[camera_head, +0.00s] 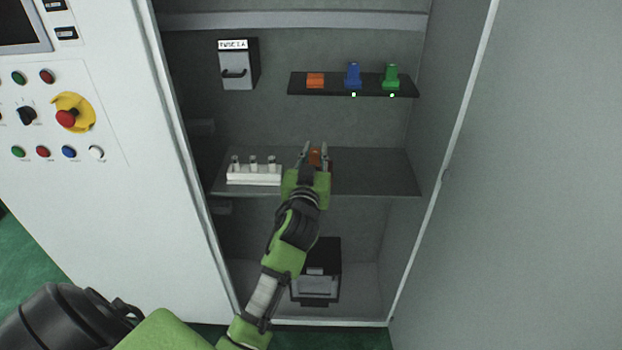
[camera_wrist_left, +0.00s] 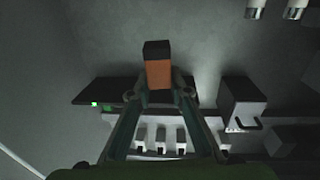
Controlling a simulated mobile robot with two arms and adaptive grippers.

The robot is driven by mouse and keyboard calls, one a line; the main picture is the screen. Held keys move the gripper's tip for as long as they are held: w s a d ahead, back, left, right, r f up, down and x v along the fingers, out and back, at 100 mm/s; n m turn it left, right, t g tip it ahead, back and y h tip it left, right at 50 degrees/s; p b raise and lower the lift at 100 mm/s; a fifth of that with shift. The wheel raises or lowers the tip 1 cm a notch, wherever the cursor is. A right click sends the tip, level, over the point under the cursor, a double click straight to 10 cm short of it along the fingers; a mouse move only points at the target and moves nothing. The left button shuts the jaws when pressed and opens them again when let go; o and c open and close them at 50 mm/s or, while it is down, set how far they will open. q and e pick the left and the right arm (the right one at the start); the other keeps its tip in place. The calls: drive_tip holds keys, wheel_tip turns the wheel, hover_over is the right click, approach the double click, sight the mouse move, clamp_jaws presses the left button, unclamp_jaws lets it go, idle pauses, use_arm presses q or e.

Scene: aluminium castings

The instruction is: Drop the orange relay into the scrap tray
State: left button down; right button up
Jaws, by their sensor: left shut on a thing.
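The orange relay (camera_head: 315,158) is between the fingertips of my left gripper (camera_head: 314,150), which is shut on it. In the left wrist view the relay (camera_wrist_left: 158,73) stands out beyond the fingertips, orange with a black end. The gripper holds it over the middle shelf, beside the white fuse rack; whether the relay touches the shelf I cannot tell. A dark box (camera_head: 331,255) on the cabinet floor looks like the scrap tray; my left arm partly covers it. My right gripper is not in view.
A black rail (camera_head: 335,90) above carries an orange block (camera_head: 315,80), a blue relay (camera_head: 353,76) and a green relay (camera_head: 391,77). The white fuse rack (camera_head: 254,175) stands left on the middle shelf (camera_head: 385,175), whose right part is clear. A fuse box (camera_head: 237,65) hangs upper left.

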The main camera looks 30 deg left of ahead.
use_arm(q)
drive_tip(key=shift+n+g+y, duration=0.5)
drive_tip(key=shift+n+y, duration=0.1)
drive_tip(key=shift+y, duration=0.2)
drive_tip(key=w+a+f+b, duration=0.1)
drive_tip(key=f+b, duration=0.1)
drive_tip(key=w+a+f+b, duration=0.4)
drive_tip(key=shift+w+f, duration=0.2)
drive_tip(key=shift+f, duration=0.15)
drive_tip(key=c, duration=1.8)
unclamp_jaws()
